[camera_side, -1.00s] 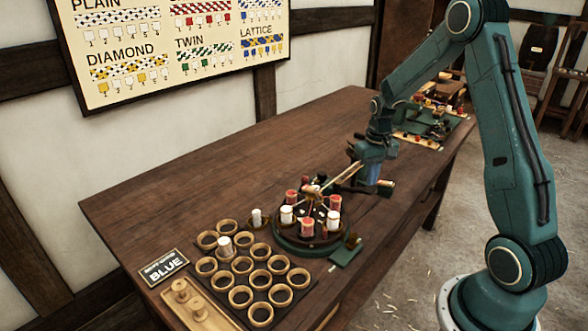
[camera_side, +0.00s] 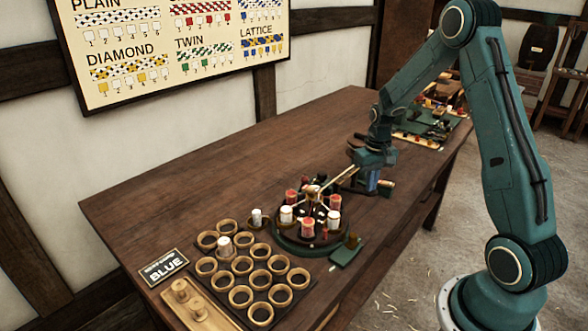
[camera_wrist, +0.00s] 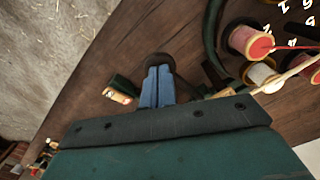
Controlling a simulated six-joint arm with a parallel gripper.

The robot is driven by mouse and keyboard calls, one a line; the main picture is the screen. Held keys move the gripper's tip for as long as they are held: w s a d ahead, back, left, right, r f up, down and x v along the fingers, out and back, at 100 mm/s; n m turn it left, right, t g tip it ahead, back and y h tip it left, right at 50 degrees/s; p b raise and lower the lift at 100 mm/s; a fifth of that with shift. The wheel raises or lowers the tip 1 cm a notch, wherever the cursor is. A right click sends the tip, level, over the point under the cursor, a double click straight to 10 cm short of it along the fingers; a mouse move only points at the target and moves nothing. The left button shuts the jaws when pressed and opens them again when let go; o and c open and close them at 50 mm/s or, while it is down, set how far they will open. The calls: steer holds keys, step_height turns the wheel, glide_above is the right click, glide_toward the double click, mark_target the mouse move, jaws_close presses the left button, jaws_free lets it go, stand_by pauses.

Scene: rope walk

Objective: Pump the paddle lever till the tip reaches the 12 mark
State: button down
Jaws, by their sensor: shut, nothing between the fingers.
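My gripper (camera_side: 371,187) is shut and empty, pointing down low over the bench beyond the round braiding stand (camera_side: 283,245). In the wrist view its blue fingers (camera_wrist: 158,75) lie together, with a dark rounded piece (camera_wrist: 178,68) right behind their tips. That piece may be part of the paddle lever, but I cannot tell, nor whether the fingers touch it. The stand carries red and white bobbins (camera_side: 308,227). A pale cord or rod (camera_side: 343,177) runs from the stand's top towards my gripper. White figures (camera_wrist: 268,28) show beside the bobbins; I cannot make out a 12 mark or a tip.
A rack of wooden rings (camera_side: 240,295) and a BLUE sign (camera_side: 164,267) stand at the near end. A green mat with tools (camera_side: 440,128) lies at the far end. The bench's back left is clear.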

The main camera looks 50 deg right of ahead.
steer(key=shift+f, duration=2.15)
stand_by(0.7)
steer(key=shift+r, duration=3.15)
